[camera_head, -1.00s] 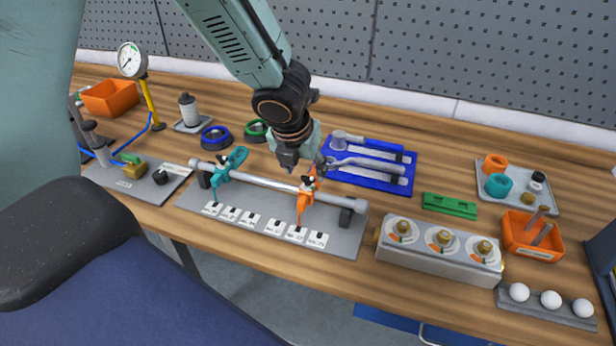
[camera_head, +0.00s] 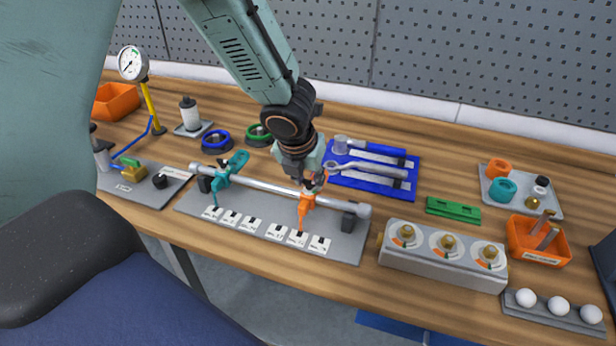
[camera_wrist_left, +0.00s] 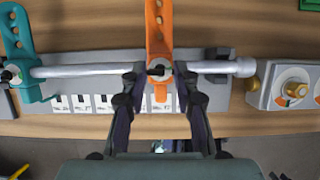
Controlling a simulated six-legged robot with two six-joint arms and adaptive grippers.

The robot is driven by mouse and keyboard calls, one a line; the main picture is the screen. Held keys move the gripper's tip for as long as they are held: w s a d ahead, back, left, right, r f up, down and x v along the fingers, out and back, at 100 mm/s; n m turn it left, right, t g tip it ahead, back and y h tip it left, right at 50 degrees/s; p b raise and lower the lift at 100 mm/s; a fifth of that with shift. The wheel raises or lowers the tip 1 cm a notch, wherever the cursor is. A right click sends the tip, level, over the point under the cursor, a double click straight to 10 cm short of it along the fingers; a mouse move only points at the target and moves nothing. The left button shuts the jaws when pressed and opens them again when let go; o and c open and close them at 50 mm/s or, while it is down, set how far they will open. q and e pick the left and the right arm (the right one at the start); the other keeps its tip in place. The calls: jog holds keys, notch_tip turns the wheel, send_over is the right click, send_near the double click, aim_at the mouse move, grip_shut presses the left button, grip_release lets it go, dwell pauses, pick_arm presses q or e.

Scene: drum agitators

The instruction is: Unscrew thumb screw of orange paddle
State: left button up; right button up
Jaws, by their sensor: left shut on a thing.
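The orange paddle (camera_head: 304,210) is on a silver rod (camera_head: 262,188) above a grey plate (camera_head: 345,247) with white number labels. In the left wrist view the orange paddle (camera_wrist_left: 155,25) stands upright in the middle, with its dark thumb screw (camera_wrist_left: 157,71) facing me. My left gripper (camera_head: 312,182) is at the top of the orange paddle, shut on the thumb screw; its fingers (camera_wrist_left: 158,76) lie on either side of it. In the head view the gripper hides most of the screw. My right gripper is in neither view.
A teal paddle (camera_head: 228,168) sits further left on the same rod. A blue tray (camera_head: 350,179) with a wrench lies behind the gripper. A grey box with dials (camera_head: 430,262) stands to the right. Blue (camera_head: 217,141) and green (camera_head: 259,135) rings lie behind the rod.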

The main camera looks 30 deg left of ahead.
pick_arm(q)
grip_shut()
